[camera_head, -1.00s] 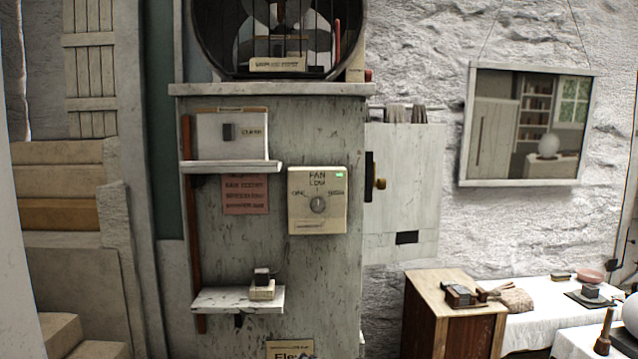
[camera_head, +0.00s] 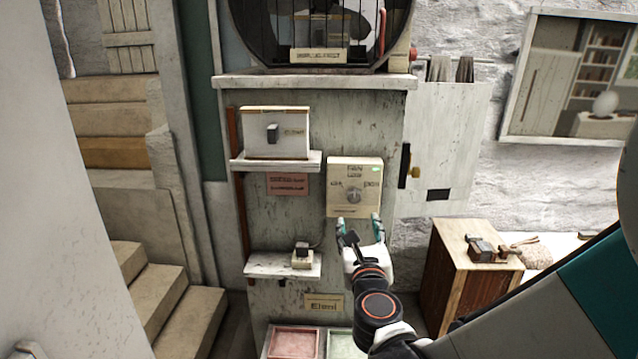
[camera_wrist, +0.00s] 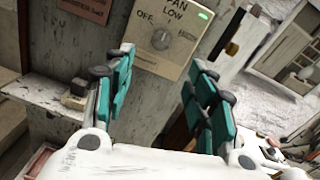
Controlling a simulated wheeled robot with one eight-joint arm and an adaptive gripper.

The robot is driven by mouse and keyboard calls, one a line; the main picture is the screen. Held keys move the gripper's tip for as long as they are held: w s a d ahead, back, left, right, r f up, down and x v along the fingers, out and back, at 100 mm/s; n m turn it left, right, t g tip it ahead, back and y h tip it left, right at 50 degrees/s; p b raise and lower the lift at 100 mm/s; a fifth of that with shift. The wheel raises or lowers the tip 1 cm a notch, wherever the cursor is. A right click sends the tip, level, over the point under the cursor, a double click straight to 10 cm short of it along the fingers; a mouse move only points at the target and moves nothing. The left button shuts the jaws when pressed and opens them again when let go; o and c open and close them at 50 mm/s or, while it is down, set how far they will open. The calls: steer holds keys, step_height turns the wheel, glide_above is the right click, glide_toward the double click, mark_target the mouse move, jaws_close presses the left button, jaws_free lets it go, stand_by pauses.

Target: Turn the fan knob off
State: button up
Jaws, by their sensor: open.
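The fan control is a cream box (camera_head: 340,208) on the front of the grey cabinet, marked "FAN" and "LOW", with a lit green light. Its round grey knob (camera_head: 354,195) sits mid-panel. The knob also shows in the wrist view (camera_wrist: 160,40), with "OFF" to its left; its exact pointing is too small to tell. My gripper (camera_head: 359,224) is open and empty just below the box in the head view. In the wrist view its teal-padded fingers (camera_wrist: 163,68) stand apart, below and to either side of the knob, with no visible contact.
The caged fan (camera_head: 320,30) stands on top of the cabinet. An upper shelf (camera_head: 276,161) holds a switch box; a lower shelf (camera_head: 283,266) holds a small block. A wooden side cabinet (camera_head: 440,270) stands to the right. Stone steps (camera_head: 150,290) are at left.

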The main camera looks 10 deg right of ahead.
mark_target(354, 199)
steer(key=w, duration=0.4)
steer(key=w+d, duration=0.1)
steer(key=w, duration=0.4)
steer(key=w+d+p, duration=0.1)
steer(key=w, duration=0.3)
steer(key=shift+w, duration=0.35)
steer(key=c, duration=1.1)
